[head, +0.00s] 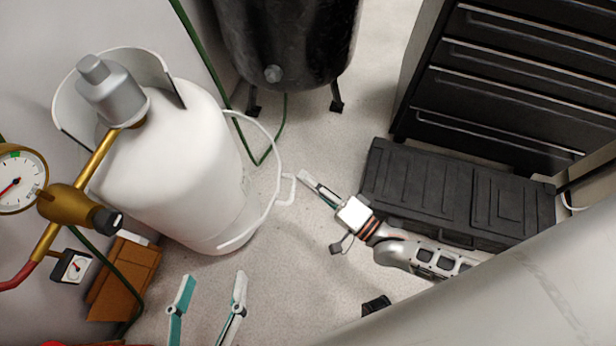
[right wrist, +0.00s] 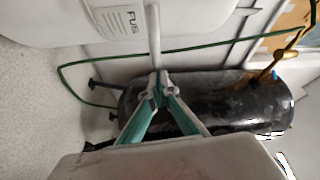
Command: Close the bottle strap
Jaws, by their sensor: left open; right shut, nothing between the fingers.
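The bottle (head: 175,165) is a large white gas cylinder standing at the left in the head view. The strap (head: 276,165) is a thin white hoop on its right side, with a gap between hoop and bottle and a small handle (head: 291,190) on its outer side. My right gripper (head: 304,177) is shut and empty, its tips close to the handle. In the right wrist view the fingertips (right wrist: 160,80) meet at the lower end of a white bar (right wrist: 154,38); contact is unclear. My left gripper (head: 211,277) is open and empty, below the bottle in the picture.
A black tank (head: 285,40) on legs stands behind, with a green hose (head: 200,48) near it. A black case (head: 455,195) and a drawer cabinet (head: 500,90) are at right. A brass regulator with gauge (head: 20,182) and a brown box (head: 125,270) are at left. Floor between is clear.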

